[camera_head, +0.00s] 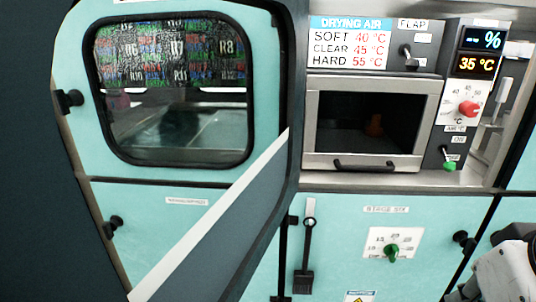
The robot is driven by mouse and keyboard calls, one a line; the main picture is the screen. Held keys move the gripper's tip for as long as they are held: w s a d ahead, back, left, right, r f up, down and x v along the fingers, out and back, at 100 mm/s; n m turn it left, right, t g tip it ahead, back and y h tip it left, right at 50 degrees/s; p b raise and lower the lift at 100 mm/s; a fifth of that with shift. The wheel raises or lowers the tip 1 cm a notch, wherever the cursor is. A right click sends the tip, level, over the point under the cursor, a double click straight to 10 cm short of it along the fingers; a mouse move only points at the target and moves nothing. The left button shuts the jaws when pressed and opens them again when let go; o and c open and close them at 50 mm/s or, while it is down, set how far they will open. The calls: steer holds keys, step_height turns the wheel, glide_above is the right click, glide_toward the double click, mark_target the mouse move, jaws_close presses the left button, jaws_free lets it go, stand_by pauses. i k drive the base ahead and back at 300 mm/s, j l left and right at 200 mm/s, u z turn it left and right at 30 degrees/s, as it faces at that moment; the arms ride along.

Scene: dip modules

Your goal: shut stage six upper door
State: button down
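A steel-framed door (318,160) with a dark pane and a black handle (362,165) along its bottom sits in the upper part of the unit marked STAGE SIX (386,210). I cannot tell whether it is fully shut or slightly ajar. Something orange shows dimly behind the pane. A pale, dark-jointed part of my arm shows at the lower right edge. My gripper's fingertips are not visible, so I cannot tell its opening or what it touches.
A large teal panel (75,130) with a black-rimmed window stands at left. A dark grey slab with a white edge (215,220) crosses the foreground diagonally and hides part of the lower left. A red knob (469,109) and green switch (449,164) sit right of the steel door.

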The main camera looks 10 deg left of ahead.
mark_target(52, 249)
steer(key=k+j+z, duration=0.2)
steer(key=k+j, duration=0.6)
steer(key=j, duration=0.4)
steer(key=k+j+z, duration=0.1)
steer(key=j, duration=0.35)
steer(key=k+j+z, duration=0.1)
steer(key=j, duration=0.3)
